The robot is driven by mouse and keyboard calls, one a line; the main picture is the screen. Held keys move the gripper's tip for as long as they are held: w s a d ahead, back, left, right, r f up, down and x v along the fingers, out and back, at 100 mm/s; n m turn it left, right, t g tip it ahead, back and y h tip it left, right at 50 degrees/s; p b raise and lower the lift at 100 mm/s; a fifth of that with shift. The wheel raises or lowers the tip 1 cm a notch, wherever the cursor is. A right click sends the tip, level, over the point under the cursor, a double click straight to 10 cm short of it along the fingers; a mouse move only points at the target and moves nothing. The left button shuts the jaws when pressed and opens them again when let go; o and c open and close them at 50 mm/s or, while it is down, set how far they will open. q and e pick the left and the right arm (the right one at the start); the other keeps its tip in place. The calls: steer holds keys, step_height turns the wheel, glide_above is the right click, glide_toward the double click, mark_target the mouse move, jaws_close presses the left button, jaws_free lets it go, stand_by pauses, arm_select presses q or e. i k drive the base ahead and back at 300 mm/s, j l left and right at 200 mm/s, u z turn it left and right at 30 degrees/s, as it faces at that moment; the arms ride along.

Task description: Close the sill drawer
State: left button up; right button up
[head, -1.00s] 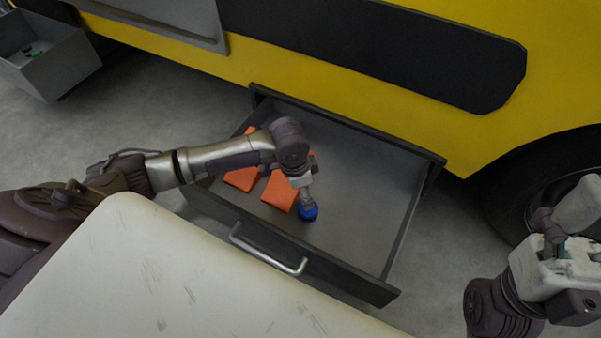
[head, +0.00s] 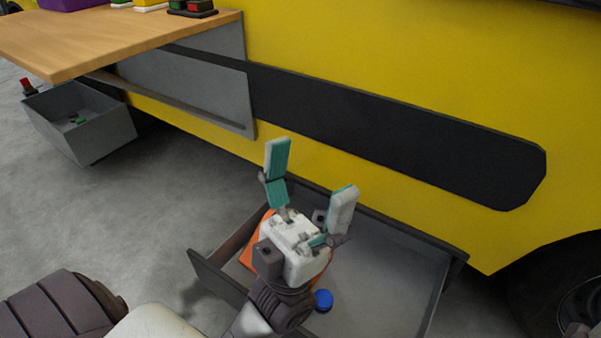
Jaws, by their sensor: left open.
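The sill drawer (head: 385,285) is a dark grey tray standing pulled out from the lower side of the yellow vehicle. Its floor shows to the right of my left arm; its handle is out of sight, and much of its front is hidden or below the picture. Orange pieces (head: 257,228) lie in its left part, mostly behind my gripper. A round blue object (head: 323,299) is in the drawer beside my arm. My left gripper (head: 312,168) is open and empty, fingers spread and pointing up the picture, in front of the drawer's back edge in this view. My right gripper is not in view.
A wooden shelf (head: 100,42) with coloured items juts out at the upper left. A grey open bin (head: 95,135) with small green pieces is below it. A wheel (head: 575,295) is at the right. Bare concrete floor (head: 80,220) lies left of the drawer.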

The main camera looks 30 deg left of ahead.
mark_target(384, 282)
steer(key=u, duration=1.35)
steer(key=j+z, duration=0.35)
steer(key=j, duration=1.25)
